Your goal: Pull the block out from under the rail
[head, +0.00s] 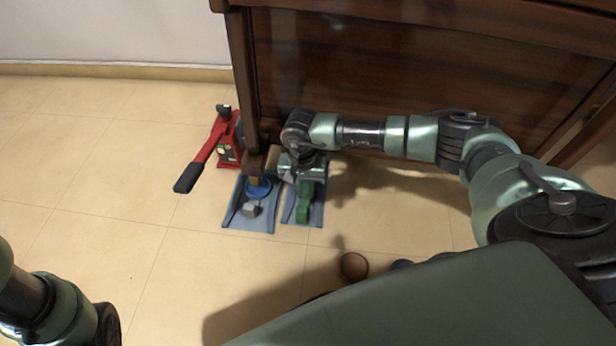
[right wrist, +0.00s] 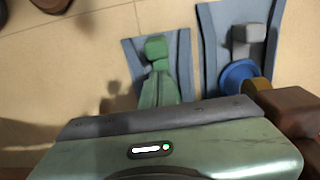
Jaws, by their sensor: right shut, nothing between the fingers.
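The dark wooden piano (head: 420,70) has a left leg (head: 244,80) running down to a low wooden rail end (right wrist: 292,112). A blue round cup (head: 259,188), an amber wheel-like piece (right wrist: 257,86) and a grey block-like piece (head: 250,209) are grouped on a blue-grey mat at the rail end. A green block-like piece (head: 304,212) lies on a second mat; it also shows in the right wrist view (right wrist: 160,75). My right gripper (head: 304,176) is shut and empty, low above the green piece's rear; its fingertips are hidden. My left gripper is out of view.
A red jack (head: 226,140) with a black-tipped handle stands left of the leg. The mats (head: 236,218) lie side by side on tan tiles. A brown round object (head: 353,265) is on the floor nearer me.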

